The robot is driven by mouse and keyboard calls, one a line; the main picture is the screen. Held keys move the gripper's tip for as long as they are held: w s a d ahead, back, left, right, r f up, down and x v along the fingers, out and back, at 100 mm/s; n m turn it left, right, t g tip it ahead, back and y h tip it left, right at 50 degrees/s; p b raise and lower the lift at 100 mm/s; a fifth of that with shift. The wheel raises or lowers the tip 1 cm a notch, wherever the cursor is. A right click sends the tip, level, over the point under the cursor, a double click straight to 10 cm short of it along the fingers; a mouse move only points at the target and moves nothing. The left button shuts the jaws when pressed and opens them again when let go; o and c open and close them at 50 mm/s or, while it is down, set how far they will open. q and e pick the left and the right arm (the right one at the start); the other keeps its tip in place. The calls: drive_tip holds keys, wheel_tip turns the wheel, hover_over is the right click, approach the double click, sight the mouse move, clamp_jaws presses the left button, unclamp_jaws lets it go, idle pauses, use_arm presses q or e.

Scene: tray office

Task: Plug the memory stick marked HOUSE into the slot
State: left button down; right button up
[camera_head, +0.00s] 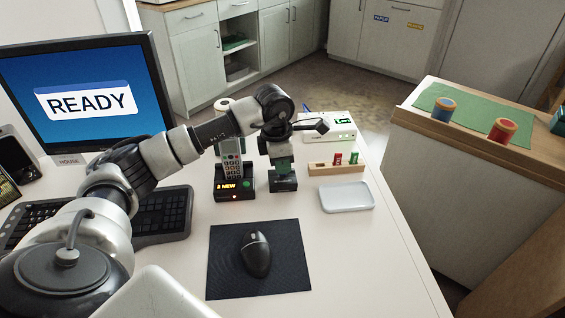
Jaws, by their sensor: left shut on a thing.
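My left gripper (283,174) points down over the desk, left of the wooden holder. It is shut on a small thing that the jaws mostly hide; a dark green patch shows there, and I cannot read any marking. A red memory stick (338,159) and a green memory stick (353,157) stand in the wooden holder (322,169), their marks too small to read. I cannot make out the slot. My right gripper is not in view.
A phone on its dock (234,186) stands close left of my left gripper. A white box with a green light (340,126) is behind the holder, and a pale tray (347,197) is in front. A mouse (256,254) lies on a dark mat (222,279). A keyboard (165,216) is left.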

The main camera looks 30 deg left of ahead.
use_arm(q)
drive_tip(key=shift+f, duration=0.2)
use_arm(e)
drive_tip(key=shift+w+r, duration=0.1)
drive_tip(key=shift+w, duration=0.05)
use_arm(q)
drive_tip(key=shift+f, duration=0.1)
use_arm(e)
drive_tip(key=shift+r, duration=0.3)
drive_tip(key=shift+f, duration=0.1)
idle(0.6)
use_arm(q)
drive_tip(key=c, duration=1.1)
unclamp_jaws()
drive_tip(key=shift+c, duration=0.2)
wheel_tip(320, 180, up, 11)
drive_tip(key=a+p, duration=0.1)
drive_tip(key=shift+s, duration=0.45)
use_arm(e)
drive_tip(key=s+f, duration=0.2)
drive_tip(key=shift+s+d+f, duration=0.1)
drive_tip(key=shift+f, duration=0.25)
